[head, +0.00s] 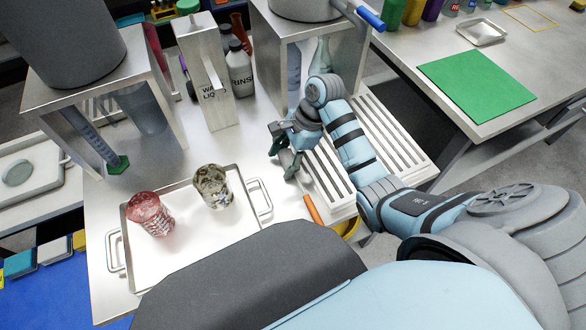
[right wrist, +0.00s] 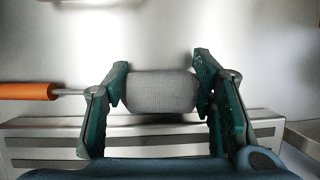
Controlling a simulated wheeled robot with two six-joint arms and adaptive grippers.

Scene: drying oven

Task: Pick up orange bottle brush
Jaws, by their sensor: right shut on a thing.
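The bottle brush has an orange handle (head: 313,209), which shows in the head view beside the slatted rack. In the right wrist view its orange handle (right wrist: 28,91) lies at the left, with a thin metal rod leading to a grey brush head (right wrist: 160,92). My right gripper (head: 287,165) is over the rack's left edge. In the right wrist view the fingers of my right gripper (right wrist: 160,95) are shut around the brush head. The head view hides most of the brush head behind the gripper. My left gripper is not in view.
A slatted metal rack (head: 385,140) lies under my right arm. A metal tray (head: 225,225) holds a red-tinted beaker (head: 150,214) and a clear beaker with dark contents (head: 212,187). The white table between is clear.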

